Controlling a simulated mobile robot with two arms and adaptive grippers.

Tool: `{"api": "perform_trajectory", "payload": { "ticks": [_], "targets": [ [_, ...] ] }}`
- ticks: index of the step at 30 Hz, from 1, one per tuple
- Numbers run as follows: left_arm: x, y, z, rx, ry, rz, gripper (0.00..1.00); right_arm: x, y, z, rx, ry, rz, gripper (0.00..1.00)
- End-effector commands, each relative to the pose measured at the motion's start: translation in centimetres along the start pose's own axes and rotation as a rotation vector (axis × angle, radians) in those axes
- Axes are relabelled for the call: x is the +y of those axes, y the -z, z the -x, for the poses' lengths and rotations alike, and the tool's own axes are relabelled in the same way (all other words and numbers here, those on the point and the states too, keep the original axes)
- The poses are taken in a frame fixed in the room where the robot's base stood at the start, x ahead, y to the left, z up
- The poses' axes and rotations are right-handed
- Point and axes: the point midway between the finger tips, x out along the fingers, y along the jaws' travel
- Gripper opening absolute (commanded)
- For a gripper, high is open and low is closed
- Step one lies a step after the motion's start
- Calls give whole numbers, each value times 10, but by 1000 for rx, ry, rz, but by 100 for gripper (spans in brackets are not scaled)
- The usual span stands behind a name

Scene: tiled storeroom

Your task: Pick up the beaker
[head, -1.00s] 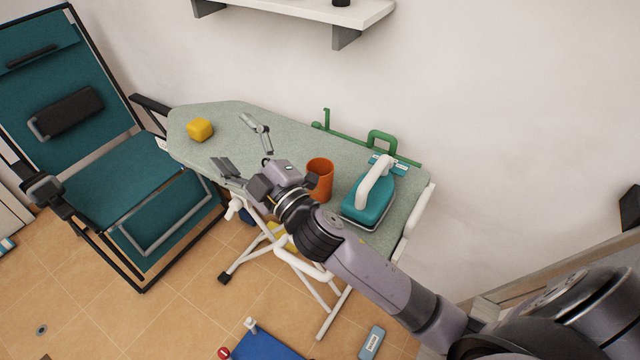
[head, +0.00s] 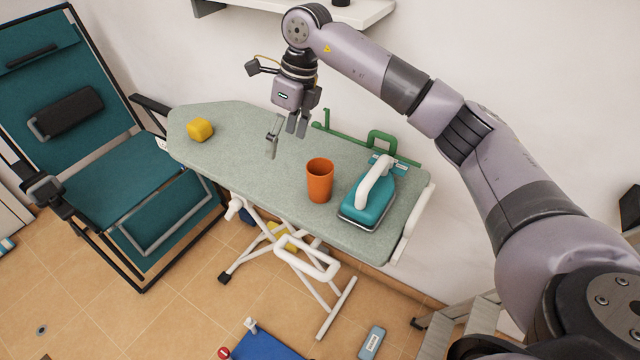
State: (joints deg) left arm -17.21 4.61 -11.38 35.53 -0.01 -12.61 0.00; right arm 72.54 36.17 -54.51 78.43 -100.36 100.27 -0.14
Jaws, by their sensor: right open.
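The beaker is an orange cup (head: 320,182) standing upright on the grey-green ironing board (head: 240,135), left of the iron. My right gripper (head: 285,138) is open and empty, pointing down above the board, up and to the left of the beaker in the picture. Its fingers are apart from the beaker. The beaker is fully in view. My left gripper is not in view.
A teal iron (head: 370,200) stands close to the beaker's right. A green rail (head: 381,142) runs along the back edge. A white shelf (head: 355,14) is on the wall above. A teal chair (head: 115,180) stands left.

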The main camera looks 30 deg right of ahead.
Motion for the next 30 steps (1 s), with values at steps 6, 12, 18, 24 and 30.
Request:
{"api": "perform_trajectory", "payload": {
  "ticks": [6, 12, 18, 24, 30],
  "targets": [
    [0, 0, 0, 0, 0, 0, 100, -47, 38, 43, 160, 154, -88, 75],
    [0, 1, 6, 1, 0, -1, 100, -55, 48, 24, 185, 167, -100, 75],
    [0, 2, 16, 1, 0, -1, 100, -60, 56, -18, 184, 164, -99, 75],
    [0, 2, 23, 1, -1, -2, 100, -66, 62, -55, 180, 165, -99, 75],
    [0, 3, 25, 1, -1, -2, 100, -69, 65, -71, 178, 166, -97, 75]
  ]
}}
